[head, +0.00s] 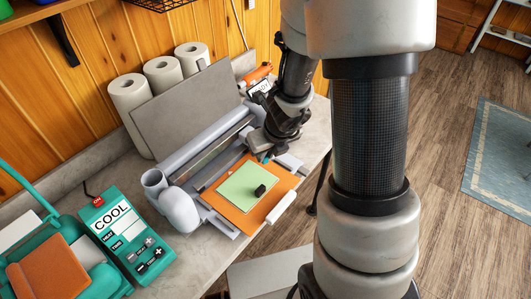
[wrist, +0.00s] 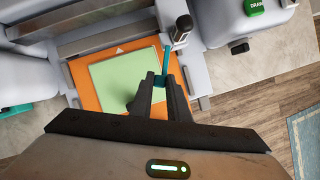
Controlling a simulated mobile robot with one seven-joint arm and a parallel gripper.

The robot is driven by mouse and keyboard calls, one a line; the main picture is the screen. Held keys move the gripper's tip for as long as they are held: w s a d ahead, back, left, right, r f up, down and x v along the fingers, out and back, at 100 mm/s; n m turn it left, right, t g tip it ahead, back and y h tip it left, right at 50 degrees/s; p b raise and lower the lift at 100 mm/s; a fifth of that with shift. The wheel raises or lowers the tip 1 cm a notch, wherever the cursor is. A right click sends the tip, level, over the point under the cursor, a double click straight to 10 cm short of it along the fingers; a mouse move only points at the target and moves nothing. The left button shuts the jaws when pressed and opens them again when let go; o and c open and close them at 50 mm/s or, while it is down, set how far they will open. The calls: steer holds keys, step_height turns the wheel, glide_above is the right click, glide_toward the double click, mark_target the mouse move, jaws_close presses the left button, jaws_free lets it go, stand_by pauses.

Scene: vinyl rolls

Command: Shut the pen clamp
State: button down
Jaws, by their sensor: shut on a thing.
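The cutting machine (head: 205,155) is pale grey and stands open on the counter. An orange mat (head: 228,210) with a pale green sheet (head: 240,187) lies at its front. In the wrist view, my gripper (wrist: 161,82) is shut on a slim teal piece (wrist: 167,56), which looks like the pen clamp's lever. The teal piece stands beside a dark pen-like holder with a metal band (wrist: 182,27). In the head view my gripper (head: 266,152) is over the right end of the machine, and the clamp is mostly hidden there. I cannot tell how far the clamp is closed.
A small black block (head: 260,190) sits on the green sheet. A teal device marked COOL (head: 115,225) and a teal press with an orange pad (head: 48,272) stand at left. White rolls (head: 162,75) and a grey panel (head: 188,105) stand behind the machine.

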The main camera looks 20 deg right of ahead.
steer(key=shift+d, duration=0.1)
steer(key=w+d+n+g+y+p, duration=0.1)
steer(key=w+n, duration=0.4)
steer(key=n, duration=0.6)
steer(key=w+d+n+g+y+p, duration=0.1)
steer(key=w+d+n+g, duration=0.3)
steer(key=n, duration=0.7)
steer(key=shift+w+n+g+y, duration=0.35)
steer(key=shift+n+g+y, duration=0.05)
steer(key=shift+g, duration=0.6)
steer(key=shift+a, duration=0.1)
steer(key=c, duration=1.7)
jaws_free()
